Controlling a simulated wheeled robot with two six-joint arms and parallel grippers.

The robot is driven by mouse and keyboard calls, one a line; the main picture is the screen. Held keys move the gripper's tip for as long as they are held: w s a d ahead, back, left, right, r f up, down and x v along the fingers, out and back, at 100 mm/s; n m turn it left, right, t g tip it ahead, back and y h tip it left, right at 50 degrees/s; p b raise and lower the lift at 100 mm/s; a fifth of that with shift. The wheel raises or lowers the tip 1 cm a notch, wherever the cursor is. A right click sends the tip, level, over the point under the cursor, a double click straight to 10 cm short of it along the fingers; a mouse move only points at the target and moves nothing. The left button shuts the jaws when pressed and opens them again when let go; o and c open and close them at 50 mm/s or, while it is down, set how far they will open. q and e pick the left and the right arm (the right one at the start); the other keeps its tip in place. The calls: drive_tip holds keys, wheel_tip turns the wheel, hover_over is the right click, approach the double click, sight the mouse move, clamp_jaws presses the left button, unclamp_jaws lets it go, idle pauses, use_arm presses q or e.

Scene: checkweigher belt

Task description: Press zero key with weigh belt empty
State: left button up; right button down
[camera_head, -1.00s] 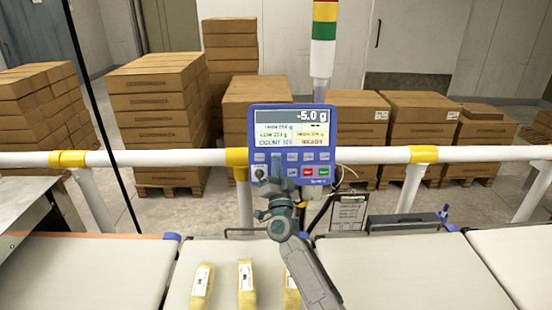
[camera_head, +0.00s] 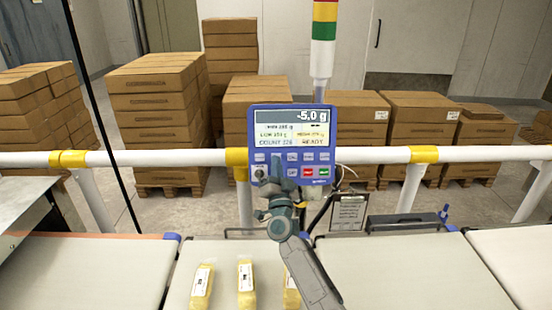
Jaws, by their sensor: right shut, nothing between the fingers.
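The blue weigh terminal (camera_head: 250,125) stands upright behind the belts. Its display (camera_head: 292,128) reads -5.0 g, with READY in the lower right field. My right gripper (camera_head: 277,170) is shut and empty. Its tip is in front of the terminal's key rows and hides some keys; I cannot tell whether it touches one. Three yellow packs with white labels, a left one (camera_head: 202,286), a middle one (camera_head: 246,284) and a right one (camera_head: 291,293), lie on the belt (camera_head: 222,262) below the terminal. My arm partly hides the right pack. My left gripper is out of view.
A white rail (camera_head: 380,155) with yellow joints runs behind the belts. The belt to the right (camera_head: 400,275) is bare. A clipboard (camera_head: 348,212) hangs beside the terminal, and a red, yellow and green signal tower (camera_head: 323,45) rises behind it. Stacked cartons (camera_head: 155,120) stand beyond the rail.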

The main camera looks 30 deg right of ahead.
drive_tip(key=shift+w, duration=0.1)
drive_tip(key=shift+w+d+f, duration=0.1)
drive_tip(key=shift+w+d, duration=0.1)
drive_tip(key=shift+w, duration=0.1)
drive_tip(key=shift+w+d+f, duration=0.1)
drive_tip(key=shift+w+d, duration=0.05)
drive_tip(key=shift+w, duration=0.2)
idle(0.8)
drive_tip(key=shift+s+a+r+p, duration=0.15)
drive_tip(key=shift+s+a+p, duration=0.1)
drive_tip(key=shift+s, duration=0.15)
drive_tip(key=shift+s+a+r+p, duration=0.1)
drive_tip(key=shift+s+p, duration=0.15)
drive_tip(key=shift+s, duration=0.1)
